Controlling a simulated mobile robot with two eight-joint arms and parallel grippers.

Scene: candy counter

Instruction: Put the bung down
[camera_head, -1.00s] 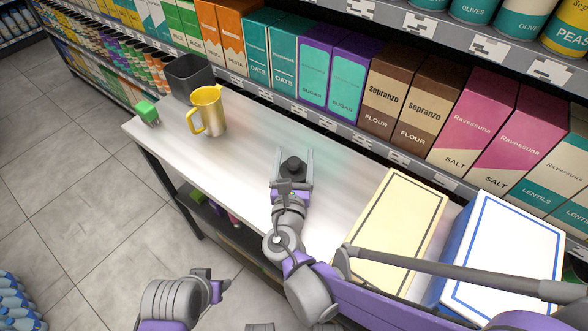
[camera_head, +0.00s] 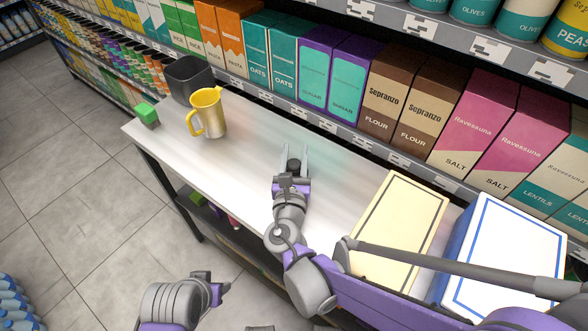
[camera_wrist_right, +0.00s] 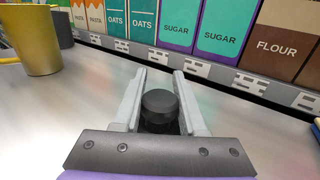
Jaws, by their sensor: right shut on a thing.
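The bung (camera_head: 293,165) is a small black round stopper. My right gripper (camera_head: 296,153) is shut on it, with one pale finger on each side, over the middle of the white counter (camera_head: 243,160). In the right wrist view the bung (camera_wrist_right: 159,103) sits upright between the fingers, close to the palm plate, which hides its lower part. Whether its underside touches the counter cannot be seen. My left gripper (camera_head: 222,288) is low at the lower left, off the counter and away from the bung; its fingers are too unclear to read.
A cream box (camera_head: 400,230) and a white box (camera_head: 505,260) occupy the right. Shelved packets line the back. Counter left of the gripper is clear.

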